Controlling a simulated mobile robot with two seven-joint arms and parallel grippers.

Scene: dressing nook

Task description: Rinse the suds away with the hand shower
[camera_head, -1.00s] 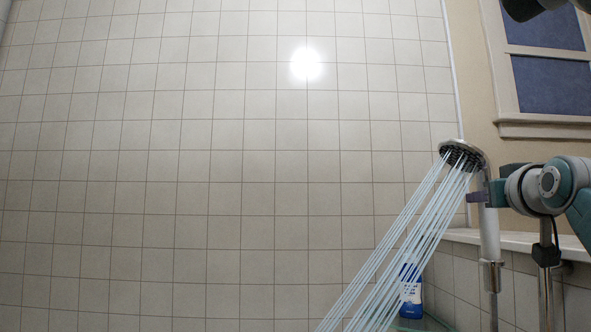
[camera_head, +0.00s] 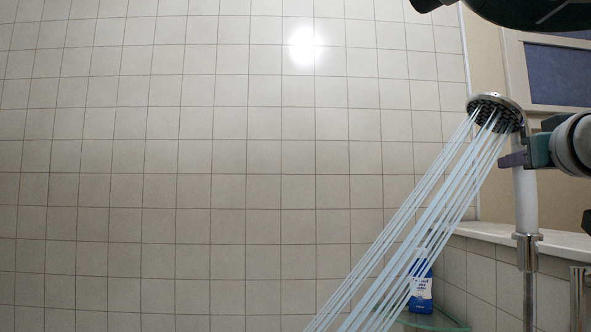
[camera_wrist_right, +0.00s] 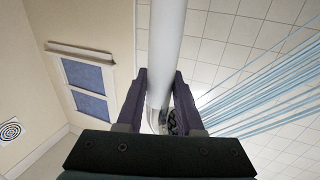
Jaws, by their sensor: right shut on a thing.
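The hand shower (camera_head: 525,197) is upright at the right in the head view, with its round head (camera_head: 497,106) tilted down to the left. Several pale blue water jets (camera_head: 420,235) run from it down to the lower left and out of the picture. My right gripper (camera_head: 513,160) is shut on the hand shower's white handle just below the head. In the right wrist view the handle (camera_wrist_right: 167,45) passes between the two purple fingers. No suds are visible. My left gripper is not in view.
A blue and white bottle (camera_head: 421,287) stands on a greenish glass corner shelf (camera_head: 449,327), behind the jets. A white ledge (camera_head: 500,236) runs along the low tiled wall at right. The tiled wall (camera_head: 200,180) is bare. A window (camera_head: 560,75) is at upper right.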

